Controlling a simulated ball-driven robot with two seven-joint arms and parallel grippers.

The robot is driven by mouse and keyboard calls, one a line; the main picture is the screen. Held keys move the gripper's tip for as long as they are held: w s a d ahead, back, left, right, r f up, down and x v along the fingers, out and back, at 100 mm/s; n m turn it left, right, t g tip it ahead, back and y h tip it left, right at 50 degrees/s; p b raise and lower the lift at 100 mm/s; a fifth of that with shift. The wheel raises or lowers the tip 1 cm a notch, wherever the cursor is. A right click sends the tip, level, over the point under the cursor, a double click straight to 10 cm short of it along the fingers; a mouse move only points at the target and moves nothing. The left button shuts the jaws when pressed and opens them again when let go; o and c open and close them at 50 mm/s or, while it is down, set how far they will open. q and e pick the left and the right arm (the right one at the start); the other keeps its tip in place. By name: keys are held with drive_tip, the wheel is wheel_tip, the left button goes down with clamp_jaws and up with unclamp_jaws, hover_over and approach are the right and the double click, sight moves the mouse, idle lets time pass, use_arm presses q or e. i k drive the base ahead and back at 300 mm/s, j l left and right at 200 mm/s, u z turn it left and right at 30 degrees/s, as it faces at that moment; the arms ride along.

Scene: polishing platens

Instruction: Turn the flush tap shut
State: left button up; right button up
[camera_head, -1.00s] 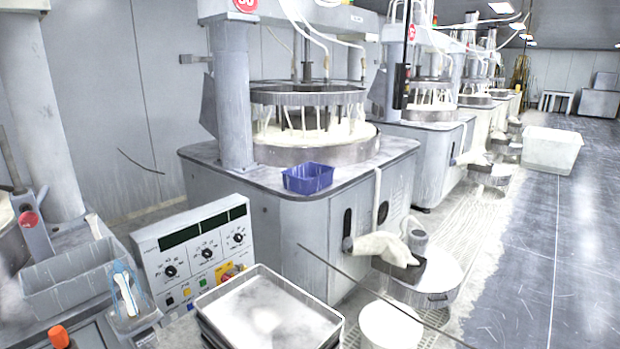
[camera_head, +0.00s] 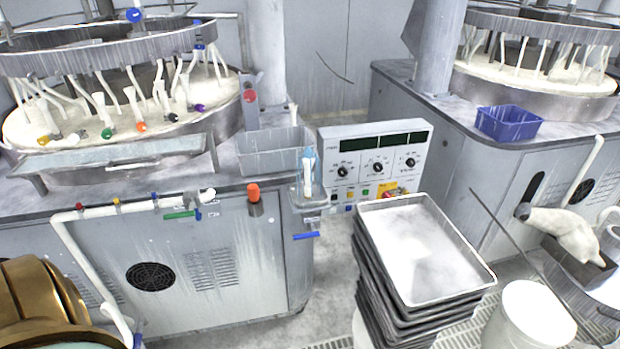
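A white pipe (camera_head: 140,206) runs along the front of the near polishing machine and ends in a spout at its right end. A lever tap with a green handle (camera_head: 182,214) sits on this pipe near the spout, the handle lying along the pipe. A second lever with a blue handle (camera_head: 306,236) is lower right, at the machine's corner, roughly level. Small labels are beside the green handle, but I cannot read them, so I cannot tell which lever is the flush tap. Neither gripper shows.
Coloured valves stand above the platen trough (camera_head: 110,155). A grey bin (camera_head: 270,160) and an orange-capped knob (camera_head: 254,193) are on the machine's edge. A control panel (camera_head: 375,160), stacked trays (camera_head: 425,250) and a white bucket (camera_head: 535,315) stand to the right.

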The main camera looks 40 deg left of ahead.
sight(306, 235)
drive_tip(key=i+j+u, duration=0.1)
drive_tip(key=u, duration=0.3)
drive_tip(key=i+j+u, duration=0.1)
drive_tip(key=u, duration=0.25)
drive_tip(key=i+u, duration=0.15)
drive_tip(key=u, duration=0.25)
